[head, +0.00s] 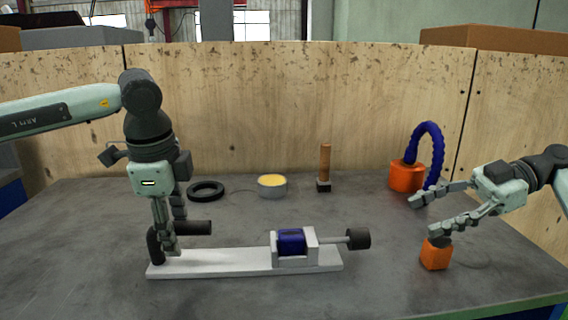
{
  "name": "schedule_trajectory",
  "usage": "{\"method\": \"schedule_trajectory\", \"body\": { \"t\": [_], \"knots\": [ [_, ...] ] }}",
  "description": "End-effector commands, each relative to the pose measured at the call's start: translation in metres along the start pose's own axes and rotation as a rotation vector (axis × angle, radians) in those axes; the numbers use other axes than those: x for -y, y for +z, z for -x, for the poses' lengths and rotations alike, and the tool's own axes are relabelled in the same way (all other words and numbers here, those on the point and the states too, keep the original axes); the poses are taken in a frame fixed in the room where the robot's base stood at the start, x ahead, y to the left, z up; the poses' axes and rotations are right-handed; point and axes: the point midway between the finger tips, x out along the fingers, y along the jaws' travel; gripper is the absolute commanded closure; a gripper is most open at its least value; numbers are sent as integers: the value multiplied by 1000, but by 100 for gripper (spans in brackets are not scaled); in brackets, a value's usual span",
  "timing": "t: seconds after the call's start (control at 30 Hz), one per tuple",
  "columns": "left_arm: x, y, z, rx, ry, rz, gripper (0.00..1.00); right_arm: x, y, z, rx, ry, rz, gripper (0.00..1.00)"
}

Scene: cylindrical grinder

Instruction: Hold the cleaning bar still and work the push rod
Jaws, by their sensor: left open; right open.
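The cleaning bar seems to be the light grey flat bar (215,264) lying on the table, with a black angled handle (155,246) at its left end. A housing with a blue cylinder (291,240) sits on its right part. The push rod (334,239) sticks out to the right of it and ends in a black knob (358,239). My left gripper (171,248) is open and points down at the black handle; its fingers partly hide the handle, and I cannot tell whether they touch it. My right gripper (424,216) is open, right of the knob and apart from it.
An orange block (435,254) with a dark top stands just below my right gripper. Behind are a black ring (206,191), a bowl (272,187), a wooden-handled tool (325,166) and an orange base with a blue hose (405,176). A wooden panel (270,100) closes the back. The front table is clear.

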Motion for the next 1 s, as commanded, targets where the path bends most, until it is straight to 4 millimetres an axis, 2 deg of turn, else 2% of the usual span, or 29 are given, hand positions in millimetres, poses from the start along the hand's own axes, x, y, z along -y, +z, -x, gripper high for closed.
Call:
{"method": "schedule_trajectory", "body": {
  "t": [0.17, 0.27, 0.7, 0.83, 1.0],
  "knots": [
    [0, 0, 2, 0, -1, 1, 55, 0, 0, 0, 0, 0, 0, 45],
    [1, 0, 10, 0, -2, 1, 55, 0, 0, 0, 0, 0, 0, 45],
    [1, 0, 96, 0, -3, 0, 55, 0, 0, 0, 0, 0, 0, 45],
    [0, 0, 112, -1, -1, 1, 55, 0, 0, 0, 0, 0, 0, 45],
    [0, 0, 120, 1, 0, 0, 55, 0, 0, 0, 0, 0, 0, 45]
  ]
}}
